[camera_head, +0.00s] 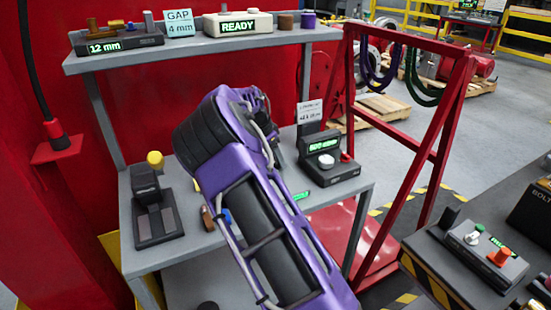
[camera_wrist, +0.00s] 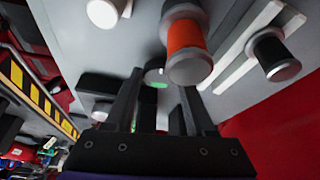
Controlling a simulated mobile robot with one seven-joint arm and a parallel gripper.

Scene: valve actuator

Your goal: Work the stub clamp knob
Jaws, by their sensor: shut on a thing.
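In the wrist view, my gripper (camera_wrist: 161,88) has its two dark fingers around a narrow dark piece (camera_wrist: 148,108) with a green mark. I cannot tell if this piece is the stub clamp knob. An orange cylindrical knob (camera_wrist: 187,40) with a grey end stands just above the right fingertip, very close to it. A black knob (camera_wrist: 272,52) sits by white rails (camera_wrist: 243,45) at the right. In the head view, my purple arm hides the gripper and the middle of the bench. No knob in view is labelled as the stub clamp knob.
The grey bench (camera_head: 270,200) carries a yellow-topped black fixture (camera_head: 147,190) at left and a display unit (camera_head: 330,165) at right. An upper shelf (camera_head: 200,48) holds gauges and small parts. A red frame (camera_head: 440,130) stands right of the bench.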

